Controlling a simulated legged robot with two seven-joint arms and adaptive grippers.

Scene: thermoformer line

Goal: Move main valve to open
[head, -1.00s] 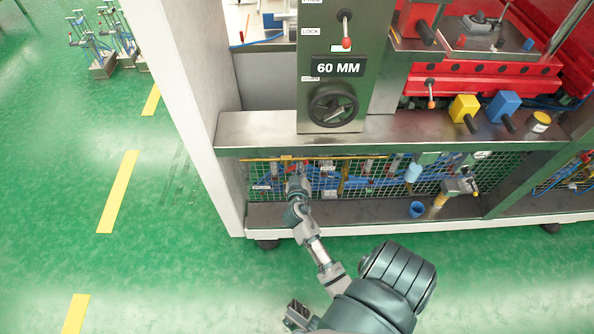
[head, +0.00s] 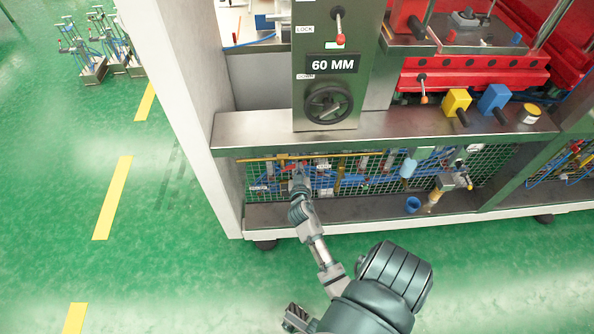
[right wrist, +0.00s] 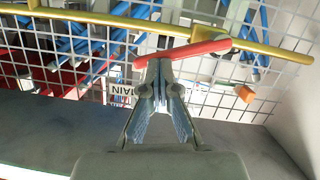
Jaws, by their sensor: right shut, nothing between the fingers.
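The main valve's red lever (right wrist: 185,52) lies nearly level in the right wrist view. Its right end overlaps the yellow pipe (right wrist: 275,50) and its left end sits a little below the pipe.
A wire mesh (head: 350,185) with blue tubes stands behind the lever. A metal ledge (head: 260,126) overhangs it and a lower shelf (head: 345,212) runs beneath. A blue cup (head: 412,204) stands to the right.

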